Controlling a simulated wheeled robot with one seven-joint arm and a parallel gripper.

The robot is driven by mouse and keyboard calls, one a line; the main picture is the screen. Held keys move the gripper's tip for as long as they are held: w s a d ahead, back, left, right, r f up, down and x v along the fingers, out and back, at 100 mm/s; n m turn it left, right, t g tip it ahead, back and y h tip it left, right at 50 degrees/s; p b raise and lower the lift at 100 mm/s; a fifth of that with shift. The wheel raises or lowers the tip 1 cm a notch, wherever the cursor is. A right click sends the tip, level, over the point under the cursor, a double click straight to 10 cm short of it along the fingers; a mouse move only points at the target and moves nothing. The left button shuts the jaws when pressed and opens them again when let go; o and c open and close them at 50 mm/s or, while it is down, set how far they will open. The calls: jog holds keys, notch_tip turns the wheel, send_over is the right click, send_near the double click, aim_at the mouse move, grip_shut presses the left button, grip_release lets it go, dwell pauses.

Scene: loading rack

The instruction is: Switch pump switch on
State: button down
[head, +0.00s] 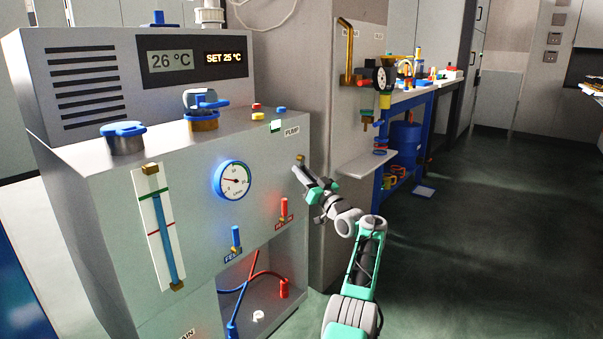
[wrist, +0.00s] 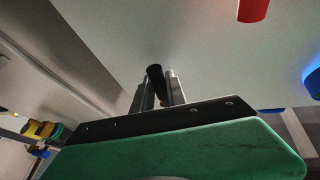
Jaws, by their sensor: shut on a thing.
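The PUMP label (head: 292,132) is on the upper right of the grey machine's front panel (head: 205,260). Below it, a small brass-coloured part of the pump switch (head: 300,158) shows just above my gripper (head: 301,174). In the wrist view, the switch's black lever (wrist: 155,74) stands between the two fingers of my gripper (wrist: 160,82), which is shut on it. The fingers hide the lower part of the lever. I cannot tell from these views which position the switch is in.
A round gauge (head: 233,180), a blue FEED handle (head: 236,238) and a red handle (head: 284,208) are on the same panel, left of my gripper. A small shelf (head: 365,166) juts out at the right. Open floor (head: 470,230) lies to the right.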

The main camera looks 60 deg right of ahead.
jog(key=shift+r, duration=0.4)
jog(key=c, duration=1.6)
grip_release()
jog(key=shift+w+a, duration=0.15)
jog(key=shift+o, duration=1.3)
jog(key=shift+f, duration=0.2)
jog(key=shift+f, duration=0.1)
jog(key=shift+s+f, duration=0.15)
jog(key=shift+s, duration=0.4)
jog(key=p+v, duration=0.1)
jog(key=v, duration=0.6)
jog(key=shift+w, duration=0.1)
